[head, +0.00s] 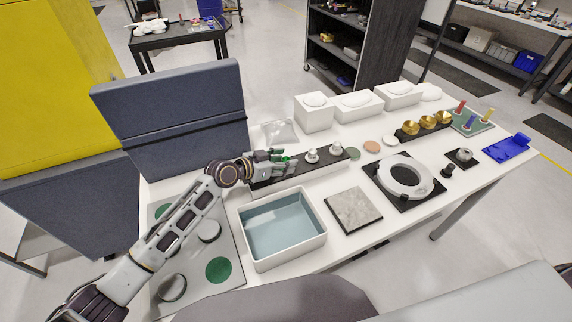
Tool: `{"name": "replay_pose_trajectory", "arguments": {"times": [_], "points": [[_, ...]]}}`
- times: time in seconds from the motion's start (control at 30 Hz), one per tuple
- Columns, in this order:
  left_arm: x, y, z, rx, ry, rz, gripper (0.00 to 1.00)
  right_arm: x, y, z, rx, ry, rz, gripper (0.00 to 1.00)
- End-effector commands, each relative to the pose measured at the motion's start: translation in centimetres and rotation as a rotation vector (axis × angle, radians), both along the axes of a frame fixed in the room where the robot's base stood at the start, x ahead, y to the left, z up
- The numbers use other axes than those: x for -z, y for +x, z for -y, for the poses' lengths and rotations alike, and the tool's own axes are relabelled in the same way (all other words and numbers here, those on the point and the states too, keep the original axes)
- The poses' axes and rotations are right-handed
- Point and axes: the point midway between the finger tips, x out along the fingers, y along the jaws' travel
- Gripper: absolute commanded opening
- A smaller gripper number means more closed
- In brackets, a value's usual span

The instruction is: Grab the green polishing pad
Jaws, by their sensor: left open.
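A green round pad (218,270) lies flat on a grey board (232,244) at the lower left. A second green disc (162,211) shows at the board's upper left, partly beside my arm. My left gripper (288,161) is open over the left end of that dark strip (304,172), well beyond the board. Something green shows between its fingers; I cannot tell whether it is an object or part of the gripper. My right gripper is out of view.
A white tray with a blue-grey inside (325,228) stands right of the board. A grey tile (353,209) and a ring fixture (401,178) lie further right. White boxes (313,112) line the back. A tall dark panel (170,115) stands behind my left arm.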

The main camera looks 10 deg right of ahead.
Motion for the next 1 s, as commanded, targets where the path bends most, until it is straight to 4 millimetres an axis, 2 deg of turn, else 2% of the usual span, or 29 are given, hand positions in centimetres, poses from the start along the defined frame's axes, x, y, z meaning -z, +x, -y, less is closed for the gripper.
{"name": "replay_pose_trajectory", "arguments": {"times": [0.27,0.53,0.83,1.0], "points": [[-0.01,0.00,-0.03,0.000,0.000,0.000,0.50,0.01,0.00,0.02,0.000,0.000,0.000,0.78],[-0.01,0.00,-0.03,0.000,0.000,0.000,0.15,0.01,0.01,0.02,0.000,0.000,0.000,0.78],[-0.14,0.02,-0.03,0.000,0.000,0.001,0.14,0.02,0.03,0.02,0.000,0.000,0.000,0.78],[-0.88,0.03,-0.01,0.001,-0.001,0.003,0.14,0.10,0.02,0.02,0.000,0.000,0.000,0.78]]}}
